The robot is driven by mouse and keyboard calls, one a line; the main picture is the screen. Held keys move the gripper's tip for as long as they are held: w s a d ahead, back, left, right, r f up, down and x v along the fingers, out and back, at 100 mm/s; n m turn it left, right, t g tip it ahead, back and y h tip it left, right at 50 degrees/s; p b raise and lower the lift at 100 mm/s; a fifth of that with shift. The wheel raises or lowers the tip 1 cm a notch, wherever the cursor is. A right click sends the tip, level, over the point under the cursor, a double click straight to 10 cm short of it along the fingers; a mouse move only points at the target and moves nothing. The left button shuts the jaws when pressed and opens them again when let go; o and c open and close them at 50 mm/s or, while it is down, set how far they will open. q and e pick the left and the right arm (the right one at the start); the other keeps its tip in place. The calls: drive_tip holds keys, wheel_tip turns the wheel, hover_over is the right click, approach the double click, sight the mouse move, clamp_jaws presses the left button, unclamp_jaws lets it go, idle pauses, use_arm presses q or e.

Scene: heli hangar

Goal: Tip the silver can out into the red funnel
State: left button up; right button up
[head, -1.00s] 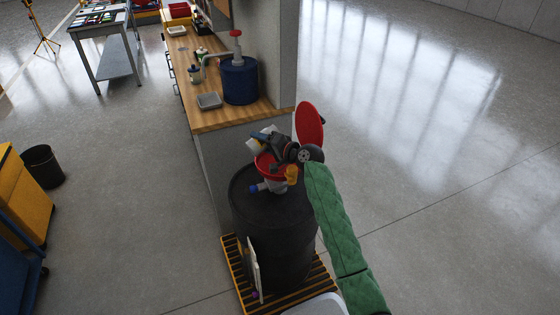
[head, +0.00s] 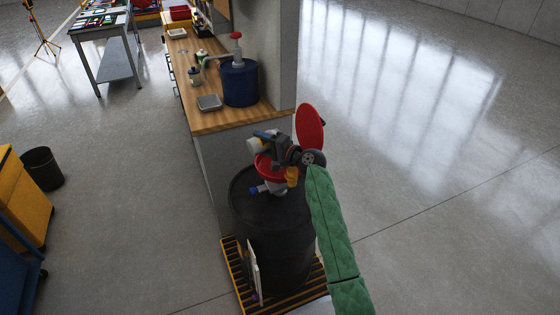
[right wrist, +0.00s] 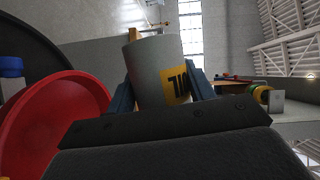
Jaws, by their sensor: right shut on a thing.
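The silver can (head: 254,146) is held above the left rim of the red funnel (head: 264,172). My right gripper (head: 264,139) is shut around it. In the right wrist view the can (right wrist: 160,70) sits between the two blue fingers and shows part of a yellow label with dark letters. The can looks tilted over; its mouth and contents cannot be made out. The funnel (right wrist: 55,125) fills the left of the right wrist view, apart from the can in the picture. It stands on the black drum (head: 268,225). My left gripper is out of view.
A red disc (head: 310,128), seemingly the funnel's lid, stands up behind my right wrist. The drum rests on a yellow slatted pallet (head: 235,275). The wooden counter (head: 215,118) beyond holds a blue drum (head: 239,83) with a pump and a grey tray (head: 209,102). Floor to the right is clear.

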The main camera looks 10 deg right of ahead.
drive_tip(key=shift+r+m+y, duration=0.2)
drive_tip(key=shift+m+y, duration=0.1)
drive_tip(key=shift+d+r+m, duration=0.15)
drive_tip(key=shift+r+m, duration=0.15)
drive_tip(key=shift+m, duration=0.1)
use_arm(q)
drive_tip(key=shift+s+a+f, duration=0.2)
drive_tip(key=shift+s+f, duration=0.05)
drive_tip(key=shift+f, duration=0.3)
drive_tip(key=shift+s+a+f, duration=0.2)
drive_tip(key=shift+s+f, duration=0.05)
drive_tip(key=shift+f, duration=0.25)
use_arm(e)
drive_tip(key=shift+r, duration=0.1)
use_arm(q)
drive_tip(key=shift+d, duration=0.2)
use_arm(e)
drive_tip(key=shift+w+r+m, duration=0.1)
drive_tip(key=shift+m, duration=0.2)
use_arm(q)
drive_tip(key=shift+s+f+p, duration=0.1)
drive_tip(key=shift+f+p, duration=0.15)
drive_tip(key=shift+p, duration=0.05)
use_arm(e)
drive_tip(key=shift+d+r+m+t, duration=0.1)
drive_tip(key=shift+m+t, duration=0.2)
